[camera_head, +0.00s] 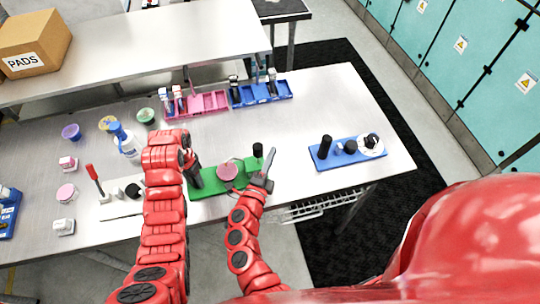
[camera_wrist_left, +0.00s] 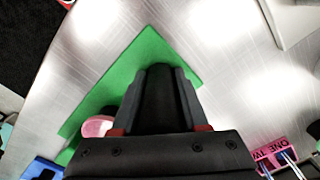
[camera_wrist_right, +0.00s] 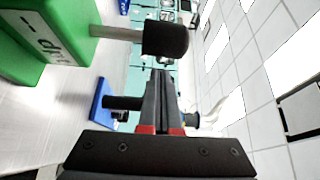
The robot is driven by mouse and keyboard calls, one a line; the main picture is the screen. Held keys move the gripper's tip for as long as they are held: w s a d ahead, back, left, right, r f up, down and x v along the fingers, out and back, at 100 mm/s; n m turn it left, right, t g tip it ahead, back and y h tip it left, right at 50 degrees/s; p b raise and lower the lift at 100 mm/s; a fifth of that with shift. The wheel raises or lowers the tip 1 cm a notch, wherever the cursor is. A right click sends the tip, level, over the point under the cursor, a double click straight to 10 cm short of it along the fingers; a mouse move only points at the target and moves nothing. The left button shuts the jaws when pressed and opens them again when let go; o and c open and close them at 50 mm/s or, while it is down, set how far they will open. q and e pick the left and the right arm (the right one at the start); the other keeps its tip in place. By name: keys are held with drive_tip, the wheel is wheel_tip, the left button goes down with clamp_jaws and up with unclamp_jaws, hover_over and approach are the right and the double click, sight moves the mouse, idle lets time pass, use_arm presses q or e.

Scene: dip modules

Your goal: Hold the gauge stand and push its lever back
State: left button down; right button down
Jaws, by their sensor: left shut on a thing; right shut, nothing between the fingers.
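The gauge stand has a long green base (camera_head: 210,187) with a pink round dial (camera_head: 227,171) near its middle. Its lever, a pale rod with a black knob (camera_head: 257,149), stands at the right end; in the right wrist view the knob (camera_wrist_right: 165,38) sits beside my fingertips. My left gripper (camera_head: 192,168) is shut on the stand's black upright part at the left end, mostly hidden between the fingers in the left wrist view (camera_wrist_left: 165,80). My right gripper (camera_head: 270,160) is shut and empty, close to the lever knob; I cannot tell whether they touch.
A blue base (camera_head: 345,163) with a black handle and a white disc stands to the right. A white base (camera_head: 118,208) with a red lever lies left of my left arm. Pink (camera_head: 208,103) and blue (camera_head: 262,93) trays stand behind. Bare table lies between the stand and trays.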

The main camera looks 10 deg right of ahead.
drive_tip(key=s+d+v, duration=0.1)
drive_tip(key=v, duration=0.8)
drive_tip(key=shift+s+r, duration=0.15)
use_arm(q)
drive_tip(key=shift+c, duration=1.7)
unclamp_jaws()
drive_tip(key=shift+s, duration=0.1)
